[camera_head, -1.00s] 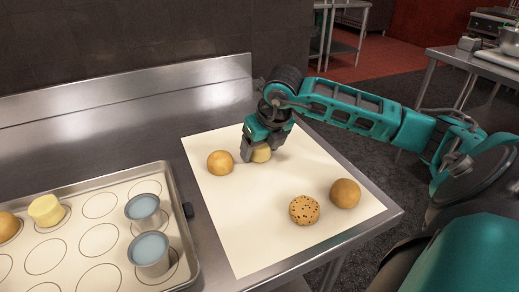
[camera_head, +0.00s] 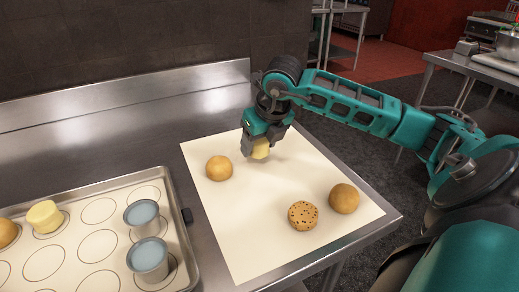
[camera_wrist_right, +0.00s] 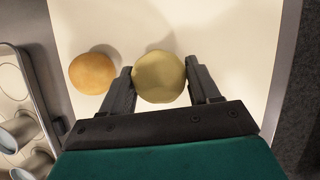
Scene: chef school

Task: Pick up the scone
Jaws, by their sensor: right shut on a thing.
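The scone (camera_head: 261,149) is pale yellow with a lumpy side. My right gripper (camera_head: 257,150) is shut on it, near the back of the white sheet, and appears to hold it a little above the sheet. In the right wrist view the scone (camera_wrist_right: 159,77) sits between the two dark fingers (camera_wrist_right: 160,90), one on each side. Part of the scone is hidden by the gripper in the head view. My left gripper is not in view.
On the white sheet (camera_head: 250,225) lie a round bun (camera_head: 219,168), a seeded bun (camera_head: 303,215) and another plain bun (camera_head: 344,198). A metal tray (camera_head: 172,205) at left holds a pale scone (camera_head: 44,216), a bun and two cups (camera_head: 142,215). The sheet's middle is clear.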

